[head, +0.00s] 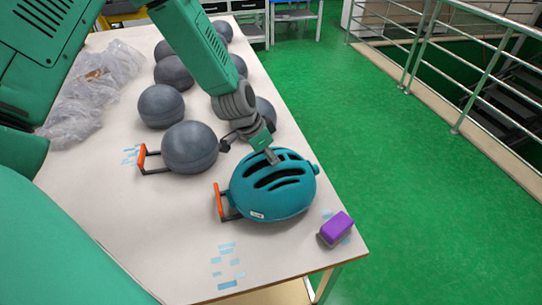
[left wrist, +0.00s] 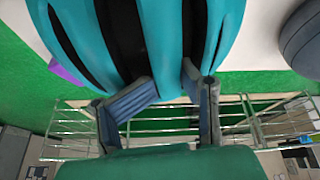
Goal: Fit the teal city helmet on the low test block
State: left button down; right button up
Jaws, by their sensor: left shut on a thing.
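The teal helmet (head: 290,202), with dark slots and a small white label, is near the table's front right corner. My left gripper (head: 268,152) is at its top, shut on part of the shell. In the left wrist view, the fingers of my left gripper (left wrist: 166,82) reach into the slots, around a rib of the helmet (left wrist: 165,40). An orange-ended bracket (head: 219,203) sticks out at the helmet's left side; what is under the helmet is hidden. A grey round block (head: 190,146) with a similar orange bracket stands to the left. I cannot tell which block is the low one.
Several more grey round blocks (head: 161,106) stand farther back on the white table (head: 90,205). A purple block (head: 336,228) lies at the table's right edge. Clear plastic wrap (head: 95,85) lies at the left. Pale blue marks (head: 228,262) are on the bare front area.

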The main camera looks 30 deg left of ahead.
pick_arm(q)
jog(key=c, duration=0.7)
grip_release()
jog(key=shift+c, duration=0.2)
jog(key=c, duration=0.4)
jog(key=shift+r, duration=0.2)
jog(key=shift+r+p, duration=0.95)
